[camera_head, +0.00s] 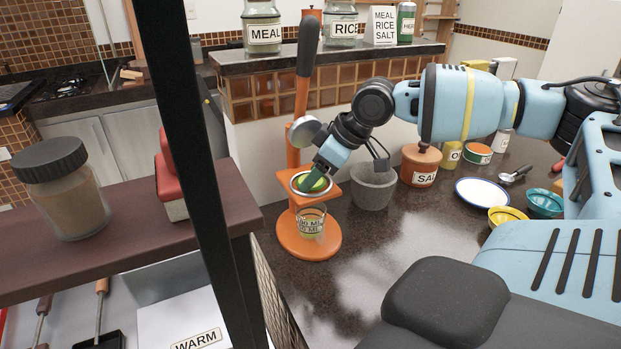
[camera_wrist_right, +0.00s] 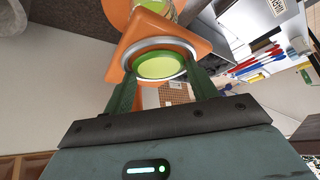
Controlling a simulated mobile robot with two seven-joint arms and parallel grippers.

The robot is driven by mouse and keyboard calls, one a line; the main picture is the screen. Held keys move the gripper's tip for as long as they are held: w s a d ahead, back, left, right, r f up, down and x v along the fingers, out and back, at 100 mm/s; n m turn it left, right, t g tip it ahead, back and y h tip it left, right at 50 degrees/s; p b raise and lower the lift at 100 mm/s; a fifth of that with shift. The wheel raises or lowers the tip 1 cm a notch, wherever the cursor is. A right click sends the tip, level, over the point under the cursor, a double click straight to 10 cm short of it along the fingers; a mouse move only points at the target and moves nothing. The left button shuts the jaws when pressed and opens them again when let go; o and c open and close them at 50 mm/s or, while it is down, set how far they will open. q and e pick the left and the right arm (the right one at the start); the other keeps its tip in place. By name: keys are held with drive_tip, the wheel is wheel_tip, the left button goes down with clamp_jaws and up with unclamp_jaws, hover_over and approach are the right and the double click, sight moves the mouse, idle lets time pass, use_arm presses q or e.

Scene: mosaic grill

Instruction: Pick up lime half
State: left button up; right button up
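The lime half (camera_head: 314,183) is a green, round piece sitting in the metal ring of an orange citrus press (camera_head: 305,245). In the right wrist view the lime half (camera_wrist_right: 158,66) lies cut face toward the camera, just beyond the fingers. My right gripper (camera_head: 319,176) is at the press. In the wrist view its green fingers (camera_wrist_right: 160,80) are spread, one on each side of the lime half, with the tips at the ring; I cannot tell if they touch it. My left gripper is not in view.
A measuring glass (camera_head: 311,223) stands on the press base under the ring. A grey mortar (camera_head: 373,187) and a salt jar (camera_head: 419,167) stand to the right. The press lever (camera_head: 307,65) rises behind. A dark shelf post (camera_head: 190,130) is at left. The front counter is clear.

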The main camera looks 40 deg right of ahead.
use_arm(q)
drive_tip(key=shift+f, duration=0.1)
use_arm(e)
drive_tip(key=shift+r, duration=0.1)
drive_tip(key=shift+r, duration=0.1)
drive_tip(key=shift+s+d+r, duration=0.1)
drive_tip(key=shift+s+r, duration=0.05)
drive_tip(key=shift+s, duration=0.05)
drive_tip(key=s, duration=0.1)
drive_tip(key=s+d+p, duration=0.1)
drive_tip(key=s+d, duration=0.1)
drive_tip(key=s, duration=0.1)
drive_tip(key=shift+r+p, duration=0.25)
drive_tip(key=shift+p, duration=0.1)
drive_tip(key=shift+s+d+p, duration=0.3)
drive_tip(key=shift+s+p, duration=0.1)
drive_tip(key=shift+s, duration=0.25)
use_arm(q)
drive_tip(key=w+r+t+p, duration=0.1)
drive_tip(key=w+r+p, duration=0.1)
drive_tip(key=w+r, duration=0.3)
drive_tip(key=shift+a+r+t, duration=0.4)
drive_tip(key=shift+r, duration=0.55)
use_arm(e)
drive_tip(key=s+d, duration=0.5)
drive_tip(key=s, duration=0.5)
drive_tip(key=shift+s+d+f, duration=0.15)
drive_tip(key=shift+d+f, duration=0.05)
drive_tip(key=shift+f, duration=0.1)
